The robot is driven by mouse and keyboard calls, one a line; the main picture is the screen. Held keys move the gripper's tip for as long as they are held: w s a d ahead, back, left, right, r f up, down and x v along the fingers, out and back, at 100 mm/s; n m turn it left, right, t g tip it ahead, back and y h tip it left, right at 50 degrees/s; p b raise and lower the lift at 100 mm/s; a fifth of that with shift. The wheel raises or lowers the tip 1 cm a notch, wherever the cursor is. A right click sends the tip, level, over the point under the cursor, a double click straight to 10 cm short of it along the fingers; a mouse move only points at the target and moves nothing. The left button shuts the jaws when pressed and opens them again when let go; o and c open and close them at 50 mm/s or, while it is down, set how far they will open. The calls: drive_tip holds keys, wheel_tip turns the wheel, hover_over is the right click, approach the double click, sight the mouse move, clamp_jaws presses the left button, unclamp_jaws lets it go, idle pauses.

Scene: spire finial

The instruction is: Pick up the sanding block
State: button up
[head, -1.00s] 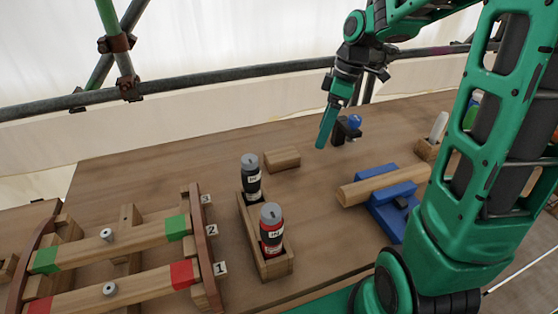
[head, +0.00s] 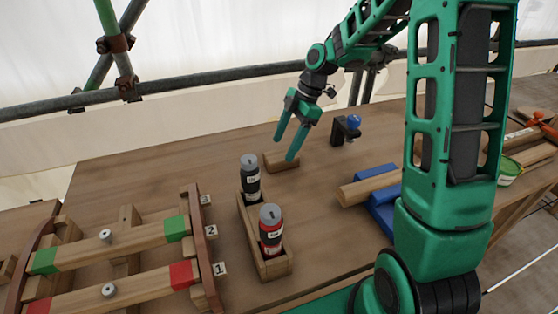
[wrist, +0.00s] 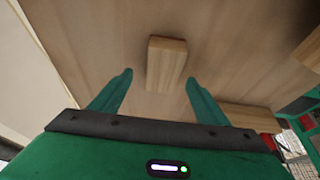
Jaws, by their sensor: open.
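The sanding block (head: 283,161) is a small wooden block lying on the table behind the bottle holder. In the wrist view the block (wrist: 166,63) lies ahead of and between the finger lines, apart from both fingers.
A wooden holder (head: 276,268) with a black-labelled bottle (head: 250,178) and a red-labelled bottle (head: 271,232) stands just in front. A blue cradle (head: 383,214) with a wooden bar is to the right. A blue-knobbed clamp (head: 345,130) stands behind. A rack with green- and red-marked bars (head: 110,247) lies left.

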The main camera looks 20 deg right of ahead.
sight(280, 154)
drive_tip(key=shift+s+x, duration=0.2)
drive_tip(key=shift+x, duration=2.2)
drive_tip(key=shift+d, duration=0.1)
drive_tip(key=shift+f, duration=0.1)
drive_tip(key=shift+c, duration=0.4)
drive_tip(key=c, duration=1.1)
drive_tip(key=shift+r, duration=0.55)
drive_tip(key=r, duration=0.2)
drive_tip(key=a+r, duration=0.1)
drive_tip(key=r, duration=0.1)
drive_tip(key=shift+s, duration=0.35)
drive_tip(key=s+a+r, duration=0.2)
drive_tip(key=a, duration=0.1)
drive_tip(key=s+a+r, duration=0.4)
drive_tip(key=a, duration=0.1)
drive_tip(key=shift+a+r, duration=0.1)
drive_tip(key=shift+a, duration=0.2)
